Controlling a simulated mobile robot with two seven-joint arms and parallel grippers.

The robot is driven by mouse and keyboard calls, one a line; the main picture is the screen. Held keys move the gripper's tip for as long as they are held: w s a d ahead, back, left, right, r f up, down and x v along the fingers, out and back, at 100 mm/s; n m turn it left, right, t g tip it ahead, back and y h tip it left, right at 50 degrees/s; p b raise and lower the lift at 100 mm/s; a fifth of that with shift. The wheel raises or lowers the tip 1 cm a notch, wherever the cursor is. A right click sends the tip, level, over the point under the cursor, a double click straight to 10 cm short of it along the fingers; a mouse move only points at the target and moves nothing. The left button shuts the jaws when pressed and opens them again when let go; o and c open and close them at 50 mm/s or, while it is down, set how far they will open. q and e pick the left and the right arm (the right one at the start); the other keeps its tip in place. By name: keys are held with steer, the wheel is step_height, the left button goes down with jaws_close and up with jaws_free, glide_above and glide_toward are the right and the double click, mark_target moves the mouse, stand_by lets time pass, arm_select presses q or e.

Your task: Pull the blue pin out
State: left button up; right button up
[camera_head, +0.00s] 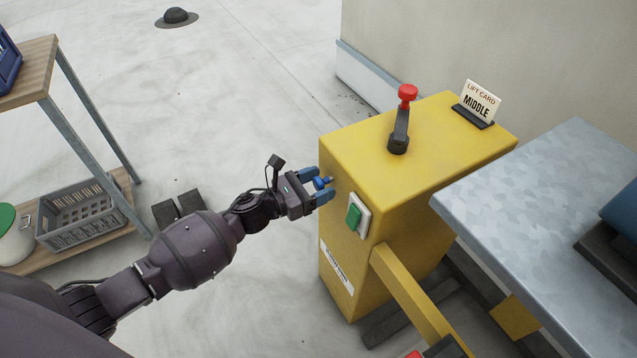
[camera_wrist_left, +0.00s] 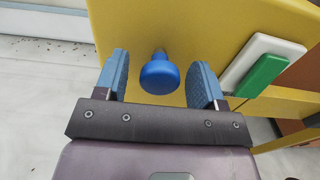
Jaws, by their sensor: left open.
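The blue pin (camera_head: 321,183) sticks out of the left side of the yellow box (camera_head: 345,150). In the left wrist view the pin (camera_wrist_left: 160,74) shows as a round blue knob on a short dark stem against the yellow face. My left gripper (camera_head: 325,185) is open, with its blue fingers on either side of the knob. In the left wrist view there is a gap between the knob and each finger of the left gripper (camera_wrist_left: 161,82). My right gripper is not in view.
A green switch on a white plate (camera_head: 357,215) sits right of the pin. A red-knobbed lever (camera_head: 400,118) and a lift card (camera_head: 479,103) stand on top of the box. A metal table (camera_head: 560,190) is at the right, a shelf (camera_head: 30,75) at the left.

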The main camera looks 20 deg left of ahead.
mark_target(316, 186)
arm_select(q)
steer(key=c, duration=0.4)
jaws_close()
steer(key=shift+v, duration=1.85)
